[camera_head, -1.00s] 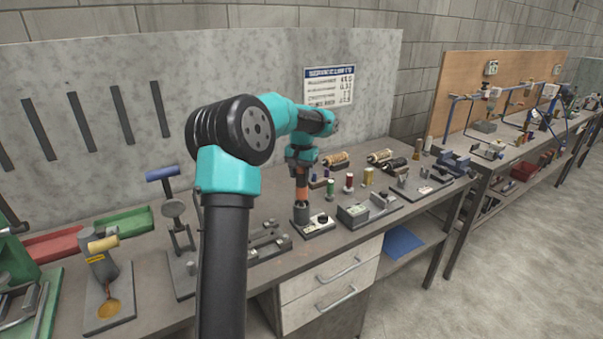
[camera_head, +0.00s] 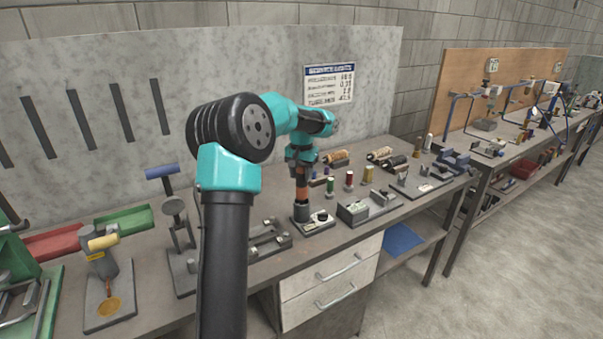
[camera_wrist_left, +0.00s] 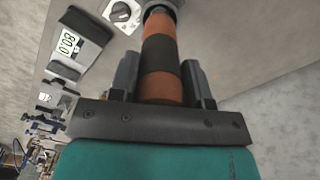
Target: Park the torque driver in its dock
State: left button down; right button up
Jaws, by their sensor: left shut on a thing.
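The torque driver (camera_head: 302,188) has an orange handle with a black band and stands about upright at the middle of the bench. My left gripper (camera_head: 302,166) is shut around its upper part from above. In the left wrist view the orange and black handle (camera_wrist_left: 161,58) lies between the two dark fingers. The driver's lower end meets a grey round cup (camera_head: 302,209) on a small base plate with a black knob (camera_head: 322,216), which looks like the dock. I cannot tell how deep the tip sits in it. My right gripper is not in view.
A grey box with a display (camera_head: 354,213) stands close to the right of the dock. Small coloured spools (camera_head: 349,181) stand behind it. A metal fixture (camera_head: 268,238) is to the left. The bench's front edge, above drawers (camera_head: 345,272), is close.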

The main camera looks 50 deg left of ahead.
aim_at(301, 181)
pick_arm(q)
jog(key=shift+f, duration=1.65)
dwell(2.2)
jog(key=c, duration=0.5)
grip_release()
jog(key=shift+r, duration=0.1)
notch_tip(301, 181, up, 17)
jog(key=shift+r, duration=0.1)
dwell(0.5)
